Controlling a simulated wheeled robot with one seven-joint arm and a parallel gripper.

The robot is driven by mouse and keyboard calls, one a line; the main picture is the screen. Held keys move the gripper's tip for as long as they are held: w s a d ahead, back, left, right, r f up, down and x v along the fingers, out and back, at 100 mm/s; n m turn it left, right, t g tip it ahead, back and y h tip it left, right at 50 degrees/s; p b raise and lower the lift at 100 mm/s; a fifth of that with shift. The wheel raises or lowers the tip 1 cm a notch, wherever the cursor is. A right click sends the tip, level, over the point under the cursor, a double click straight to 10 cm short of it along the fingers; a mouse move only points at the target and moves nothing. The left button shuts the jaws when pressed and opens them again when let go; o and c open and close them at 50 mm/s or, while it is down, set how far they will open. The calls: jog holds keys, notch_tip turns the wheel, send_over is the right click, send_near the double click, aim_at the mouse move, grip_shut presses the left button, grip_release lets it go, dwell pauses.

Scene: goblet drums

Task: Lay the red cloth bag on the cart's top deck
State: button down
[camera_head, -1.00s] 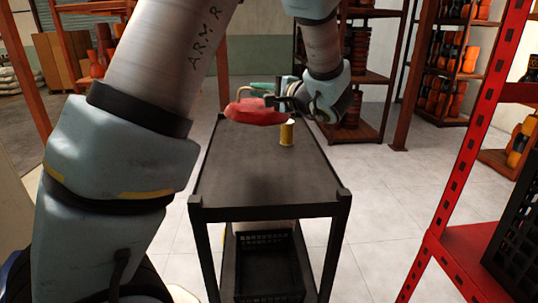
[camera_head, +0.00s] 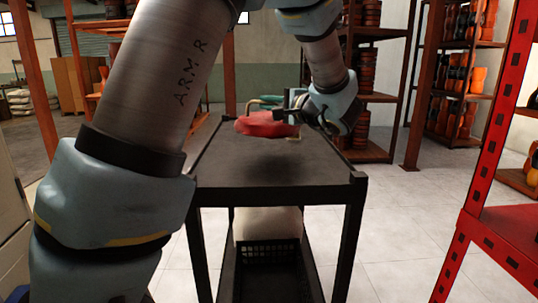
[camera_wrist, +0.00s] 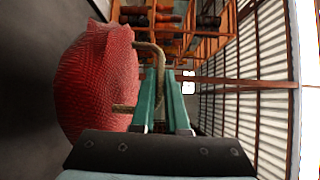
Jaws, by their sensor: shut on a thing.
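The red cloth bag (camera_head: 266,124) hangs above the far part of the cart's dark top deck (camera_head: 225,170), with a shadow on the deck below it. My gripper (camera_head: 290,103) is shut on the bag's tan rope handle. In the wrist view the bag (camera_wrist: 97,82) bulges to the left of my teal fingers (camera_wrist: 164,85), and the rope loop (camera_wrist: 150,50) runs to them. The bag's underside looks clear of the deck, though the exact gap is hard to judge.
A black crate (camera_head: 268,262) and a pale object (camera_head: 267,223) are on the cart's lower shelf. The near deck looks bare. A red rack (camera_head: 490,225) stands at the right, and drum shelves (camera_head: 465,75) stand behind.

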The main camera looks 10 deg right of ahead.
jog(key=shift+f+b, duration=0.35)
jog(key=shift+b, duration=0.15)
jog(key=shift+s+a+r+b, duration=0.1)
jog(key=shift+b, duration=0.3)
notch_tip(320, 180, down, 10)
jog(key=shift+r, duration=0.25)
jog(key=c, duration=0.9)
grip_release()
jog(key=b+v, duration=0.1)
jog(key=v, duration=1.1)
jog(key=shift+a, duration=0.1)
